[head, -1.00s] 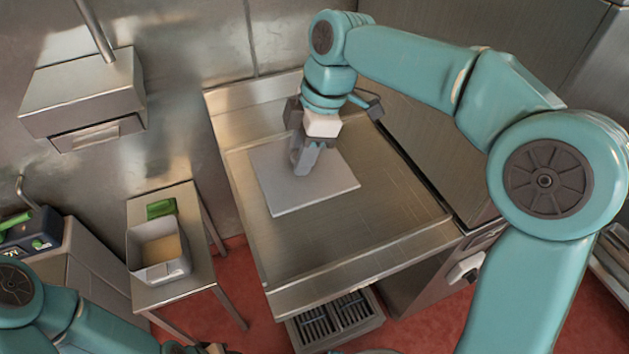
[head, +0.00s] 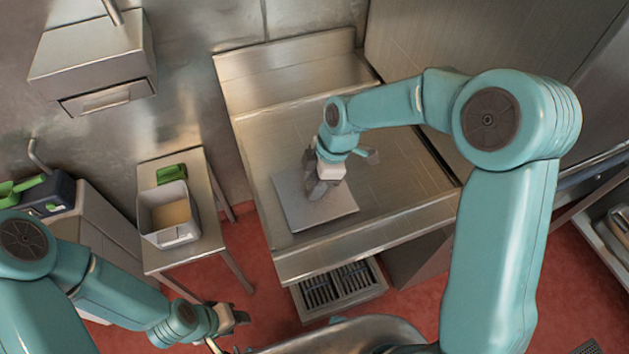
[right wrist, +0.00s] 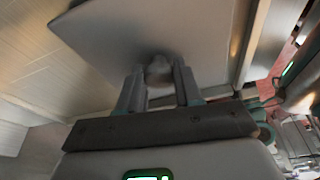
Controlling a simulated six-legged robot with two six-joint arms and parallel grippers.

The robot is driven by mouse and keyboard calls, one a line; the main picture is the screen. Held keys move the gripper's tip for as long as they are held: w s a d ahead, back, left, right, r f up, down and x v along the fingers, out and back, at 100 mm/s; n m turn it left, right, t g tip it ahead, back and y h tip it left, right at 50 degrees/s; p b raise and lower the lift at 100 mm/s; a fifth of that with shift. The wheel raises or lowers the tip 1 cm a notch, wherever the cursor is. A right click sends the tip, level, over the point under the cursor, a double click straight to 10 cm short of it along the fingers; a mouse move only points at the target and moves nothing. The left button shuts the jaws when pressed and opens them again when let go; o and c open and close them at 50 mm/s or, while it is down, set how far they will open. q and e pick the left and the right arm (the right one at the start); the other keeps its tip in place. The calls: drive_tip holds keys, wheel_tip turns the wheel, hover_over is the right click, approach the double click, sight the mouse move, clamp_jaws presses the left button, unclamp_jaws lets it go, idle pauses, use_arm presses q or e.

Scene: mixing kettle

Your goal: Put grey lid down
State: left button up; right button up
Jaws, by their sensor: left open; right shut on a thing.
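The grey lid (head: 297,212) is a flat square plate at the steel worktop (head: 400,190), near its front left part. It fills the upper part of the right wrist view (right wrist: 190,30). My right gripper (head: 318,192) is over the middle of the lid, shut on its small knob (right wrist: 159,70). The lid looks flat and close to the worktop; I cannot tell whether it touches. My left gripper (head: 240,318) is open and empty at the lower left, low in front of the small side table.
A small steel table (head: 205,240) at left holds an open container (head: 170,228) with tan contents and a green item (head: 171,174). A floor drain grate (head: 340,287) lies before the worktop. A kettle rim (head: 340,328) shows at the bottom. The worktop's right side is bare.

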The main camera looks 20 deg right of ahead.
drive_tip(key=shift+w+d+f, duration=0.1)
drive_tip(key=shift+f, duration=0.35)
drive_tip(key=shift+d, duration=0.1)
drive_tip(key=shift+s+r, duration=0.1)
drive_tip(key=shift+s, duration=0.2)
drive_tip(key=shift+w+f, duration=0.1)
drive_tip(key=shift+f, duration=0.1)
drive_tip(key=o, duration=1)
drive_tip(key=shift+w, duration=0.15)
